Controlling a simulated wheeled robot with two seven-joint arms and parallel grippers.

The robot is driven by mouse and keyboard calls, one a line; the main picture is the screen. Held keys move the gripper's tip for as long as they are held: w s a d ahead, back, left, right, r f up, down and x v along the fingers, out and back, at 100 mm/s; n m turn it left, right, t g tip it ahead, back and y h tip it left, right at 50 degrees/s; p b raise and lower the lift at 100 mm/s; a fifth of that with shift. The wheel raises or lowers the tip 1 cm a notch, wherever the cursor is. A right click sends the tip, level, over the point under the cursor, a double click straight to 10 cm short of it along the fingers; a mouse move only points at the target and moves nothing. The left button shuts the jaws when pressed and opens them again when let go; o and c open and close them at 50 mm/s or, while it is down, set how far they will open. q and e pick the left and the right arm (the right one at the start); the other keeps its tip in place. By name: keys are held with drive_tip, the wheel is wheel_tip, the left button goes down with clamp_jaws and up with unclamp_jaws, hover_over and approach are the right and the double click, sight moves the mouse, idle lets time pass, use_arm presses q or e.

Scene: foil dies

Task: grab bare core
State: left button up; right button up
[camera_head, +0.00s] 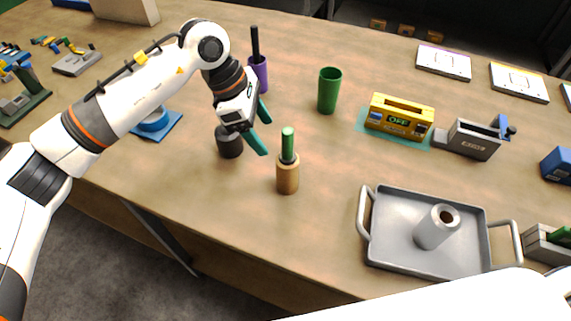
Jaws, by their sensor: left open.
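A tan, cardboard-coloured cylinder (288,180), which looks like the bare core, stands upright near the table's front edge. A green rod (288,142) sticks up out of its top. My left gripper (264,131) is open, with two green fingers and nothing seen between them. It is above and to the left of the tan cylinder, apart from it as far as I can tell. A silver-grey cylinder (434,228) with a brown-rimmed hole stands in a grey tray (393,255) on the right. My right gripper is out of view.
A purple cylinder (259,72) with a black rod and a green cup (329,92) are farther back. A yellow box (400,116) showing "OFF" is right of centre. The front centre is clear.

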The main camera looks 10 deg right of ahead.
sight(279, 155)
use_arm(q)
drive_tip(key=f, duration=0.1)
drive_tip(key=d+f, duration=0.1)
drive_tip(key=s+f+p, duration=0.1)
drive_tip(key=shift+s+d, duration=0.1)
drive_tip(key=shift+d, duration=0.15)
drive_tip(key=shift+d+f+p, duration=0.2)
drive_tip(key=shift+f+p, duration=0.1)
drive_tip(key=shift+f, duration=0.3)
drive_tip(key=p+x, duration=0.1)
drive_tip(key=x, duration=0.2)
drive_tip(key=shift+d+f+p, duration=0.1)
drive_tip(key=shift+f+p, duration=0.15)
drive_tip(key=shift+p, duration=0.1)
drive_tip(key=shift+d+f, duration=0.15)
drive_tip(key=shift+f, duration=0.25)
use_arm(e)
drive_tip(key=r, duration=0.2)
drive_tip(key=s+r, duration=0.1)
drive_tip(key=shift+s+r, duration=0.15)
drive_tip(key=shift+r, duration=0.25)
use_arm(q)
drive_tip(key=shift+c, duration=0.3)
drive_tip(key=c, duration=1.3)
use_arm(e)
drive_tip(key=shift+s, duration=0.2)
